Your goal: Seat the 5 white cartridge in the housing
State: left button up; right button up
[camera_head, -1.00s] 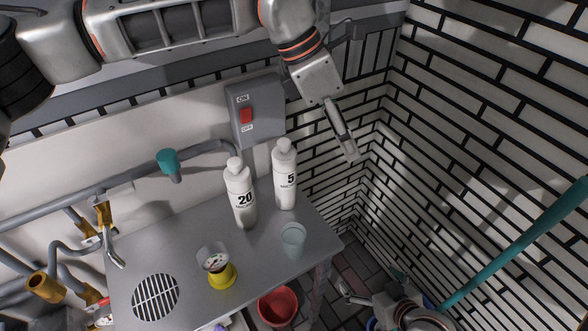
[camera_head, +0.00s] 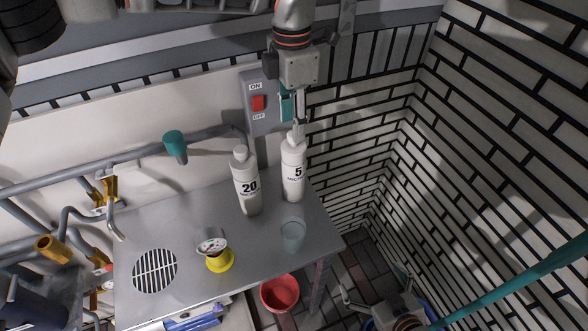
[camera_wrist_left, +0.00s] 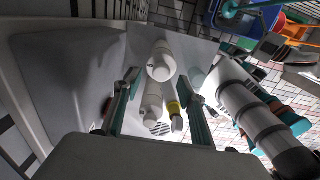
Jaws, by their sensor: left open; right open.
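The white cartridge marked 5 (camera_head: 293,180) stands upright near the right back corner of the grey table. It also shows in the left wrist view (camera_wrist_left: 161,62). My left gripper (camera_head: 296,112) is open, pointing down just above its cap; I cannot tell whether they touch. In the left wrist view, my left fingers (camera_wrist_left: 155,95) are spread with the white bottles showing between them. My right gripper (camera_head: 374,286) is open and empty, low beyond the table's right side. I cannot identify the housing.
A white bottle marked 20 (camera_head: 247,188) stands close left of the 5. A translucent cup (camera_head: 292,237), a yellow-based gauge (camera_head: 219,260) and a round grille (camera_head: 155,271) are on the table (camera_head: 195,222). A switch box (camera_head: 258,105) and pipes are behind. A red bucket (camera_head: 280,293) is below.

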aim_at(293, 157)
pick_arm(q)
notch_tip(293, 157, down, 4)
jog(key=shift+d+r, duration=0.1)
jog(key=shift+r, duration=0.05)
grip_shut()
jog(key=shift+r, duration=0.15)
